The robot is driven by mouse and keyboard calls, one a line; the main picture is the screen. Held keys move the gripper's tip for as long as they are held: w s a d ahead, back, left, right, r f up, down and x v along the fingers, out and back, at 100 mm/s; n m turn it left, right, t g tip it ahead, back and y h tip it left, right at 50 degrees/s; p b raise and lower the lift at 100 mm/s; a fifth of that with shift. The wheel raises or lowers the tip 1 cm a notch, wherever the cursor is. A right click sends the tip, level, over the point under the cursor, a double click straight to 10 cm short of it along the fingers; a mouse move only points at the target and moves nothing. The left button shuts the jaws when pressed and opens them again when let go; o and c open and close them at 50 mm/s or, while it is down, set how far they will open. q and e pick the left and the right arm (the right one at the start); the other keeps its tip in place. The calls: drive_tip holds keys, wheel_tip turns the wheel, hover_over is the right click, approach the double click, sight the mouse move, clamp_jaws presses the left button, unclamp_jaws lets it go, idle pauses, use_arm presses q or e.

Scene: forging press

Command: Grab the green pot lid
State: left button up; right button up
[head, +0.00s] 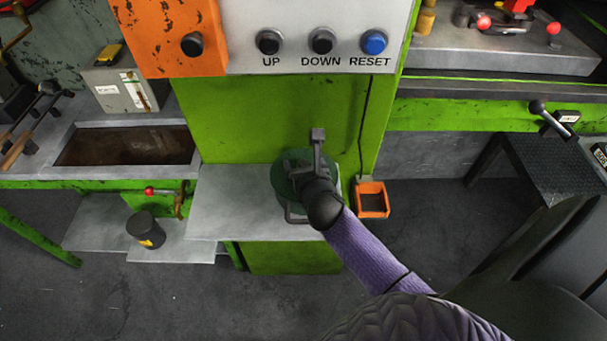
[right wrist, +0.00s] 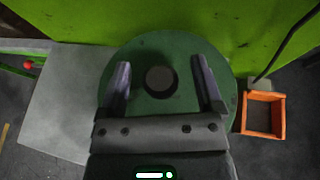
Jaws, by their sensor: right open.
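The green pot lid (head: 284,187) lies on the grey shelf (head: 220,205) at the front of the green press, mostly covered by my right gripper in the head view. In the right wrist view the lid (right wrist: 150,52) is a round green disc with a dark round knob (right wrist: 161,81) at its middle. My right gripper (head: 305,165) is over the lid. In the right wrist view its two fingers (right wrist: 162,80) are open, one on each side of the knob, with gaps between. I cannot tell how far the fingertips are above the lid. My left gripper is not in view.
An orange open box (head: 372,186) hangs just right of the shelf, below a dark cable. A black canister (head: 146,230) stands on a lower plate at the left. The press panel with UP, DOWN and RESET buttons (head: 322,40) is above. The shelf's left part is clear.

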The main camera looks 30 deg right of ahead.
drive_tip(key=shift+w, duration=0.1)
drive_tip(key=shift+c, duration=0.5)
drive_tip(key=c, duration=1)
clamp_jaws()
drive_tip(key=shift+r, duration=0.1)
